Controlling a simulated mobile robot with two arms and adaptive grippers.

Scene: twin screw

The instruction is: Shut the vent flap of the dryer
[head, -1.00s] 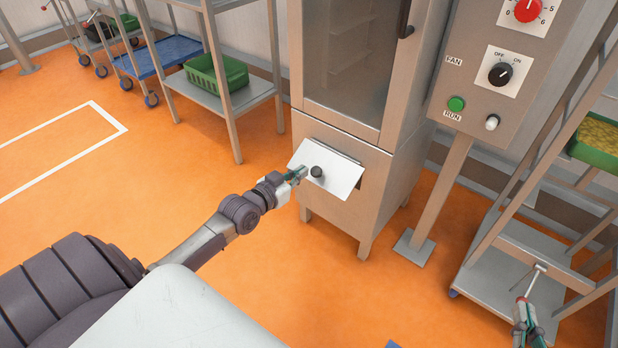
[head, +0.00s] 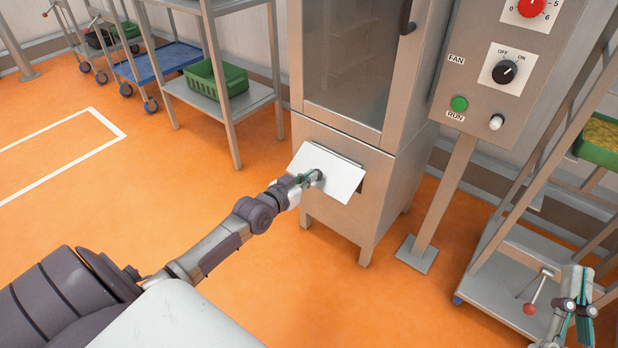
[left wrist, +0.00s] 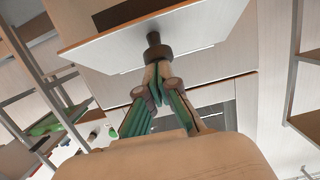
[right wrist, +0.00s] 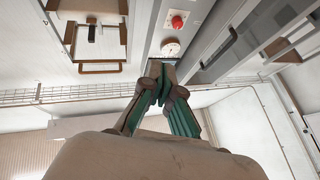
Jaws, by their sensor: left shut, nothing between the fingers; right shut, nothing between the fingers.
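The dryer (head: 345,215) is a grey steel cabinet. Its vent flap (head: 342,181), a pale flat plate on the lower front, is tilted outward, with a dark gap along its top edge. The flap also shows in the left wrist view (left wrist: 210,25). A dark round knob (left wrist: 155,50) sticks out of the flap. My left gripper (head: 311,178) is shut and empty, its fingertips at the knob; contact is hard to tell. The left wrist view shows its closed tips (left wrist: 157,80) just below the knob. My right gripper (head: 574,302) is shut and empty at lower right, away from the dryer.
A control panel (head: 478,105) on a post stands right of the dryer. A shelf cart (head: 500,270) is at right, with a red-balled lever (head: 529,309) beside my right gripper. Shelving with a green crate (head: 205,83) is at left. Orange floor lies clear in front.

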